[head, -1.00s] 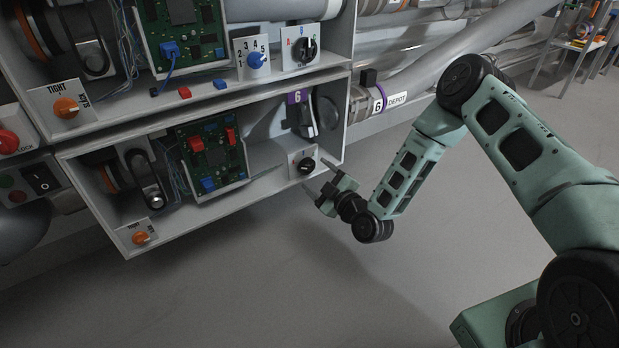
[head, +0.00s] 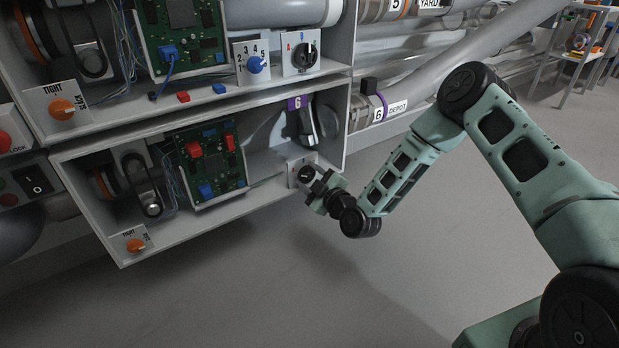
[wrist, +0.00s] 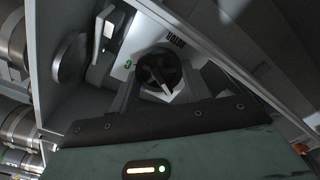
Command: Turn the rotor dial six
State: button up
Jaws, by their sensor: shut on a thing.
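The rotor dial (head: 305,174) is a round black knob on a small pale plate at the right front corner of the lower box, the one with the purple 6 tag (head: 298,103). In the wrist view the dial (wrist: 151,66) shows a light pointer slanting across its face. Its plate (wrist: 123,72) has a green letter and dark lettering. My gripper (head: 313,181) is at the dial, with its fingers on either side of the knob. In the wrist view my gripper (wrist: 160,76) is shut on the dial. In the head view the gripper partly hides the dial.
The lower box holds a green circuit board (head: 207,163) and an orange knob (head: 135,245). The upper box above has a blue dial (head: 255,65) and a black dial (head: 304,54). The depot tube (head: 400,108) runs off to the right. The floor (head: 300,290) below is clear.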

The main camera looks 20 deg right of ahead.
jog(key=shift+o, duration=0.2)
jog(key=shift+r+m+p, duration=0.1)
jog(key=shift+m+p, duration=0.2)
jog(key=shift+p, duration=0.15)
jog(key=shift+r+m+p, duration=0.1)
jog(key=shift+m+p, duration=0.5)
jog(key=m+p, duration=0.3)
jog(key=shift+d, duration=0.1)
jog(key=m+p, duration=0.2)
jog(key=m, duration=0.1)
jog(key=shift+d+m, duration=0.1)
jog(key=shift+m, duration=0.3)
jog(key=shift+m+p, duration=0.9)
jog(key=shift+m, duration=0.6)
jog(key=shift+f, duration=0.2)
jog(key=o, duration=1)
jog(key=shift+c, duration=0.2)
jog(key=shift+s+d, duration=0.1)
